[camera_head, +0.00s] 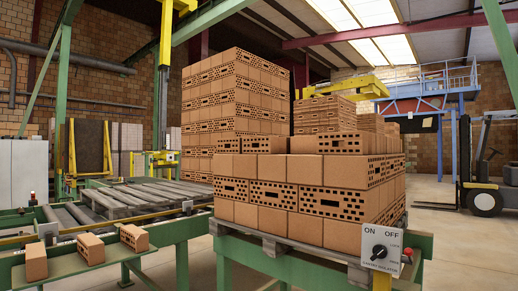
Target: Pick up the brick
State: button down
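Three loose orange bricks rest apart on a narrow green ledge at the lower left: a left brick (36,261), a middle brick (91,248) and a right brick (134,237). Many more perforated bricks form a stack (290,200) on a wooden pallet (290,246) in the middle. Which brick the task means cannot be told from this view. My gripper does not show in the view.
A control box (381,247) with an ON/OFF switch stands at the front right. A roller conveyor with an empty pallet (140,197) is at left. A tall brick stack (235,100) stands behind. A forklift (490,175) is at right; open floor (455,235) lies before it.

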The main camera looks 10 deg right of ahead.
aim_at(37, 256)
jog(key=u, duration=1.55)
jog(key=z, duration=0.55)
jog(key=j+z, duration=0.45)
jog(key=i+j+z, duration=0.1)
jog(key=j+z, duration=0.6)
jog(key=z, duration=0.15)
jog(key=k+j+z, duration=0.15)
jog(key=j+z, duration=0.3)
